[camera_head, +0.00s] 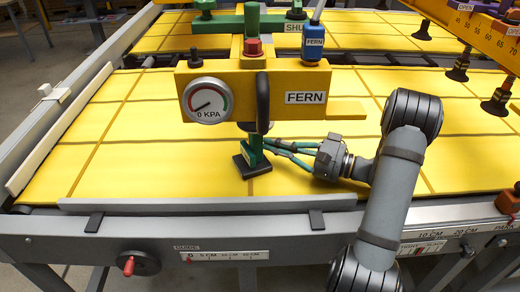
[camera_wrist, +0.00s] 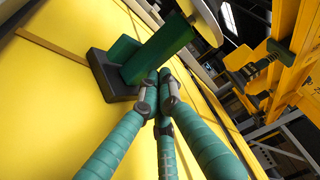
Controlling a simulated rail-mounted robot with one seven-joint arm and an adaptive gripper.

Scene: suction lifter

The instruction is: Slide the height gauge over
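The height gauge is a green upright block on a dark flat base (camera_head: 252,163). It stands on the yellow sheet (camera_head: 150,168), below the yellow lifter head labelled FERN (camera_head: 305,97). The head partly covers its top. The gauge's green block (camera_wrist: 158,52) and dark base also show in the wrist view. My gripper (camera_head: 270,146) reaches in from the right, low over the sheet. Its teal fingers (camera_wrist: 160,78) are drawn together at the tips, with nothing visible between them. The tips are right beside the gauge; I cannot tell whether they touch it.
The lifter head carries a dial (camera_head: 208,101) reading near 0 KPA, a red button (camera_head: 253,47) and a black vertical handle (camera_head: 262,98). A grey bar (camera_head: 200,203) runs along the front edge. A red-handled crank (camera_head: 130,264) is below. The sheet left of the gauge is clear.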

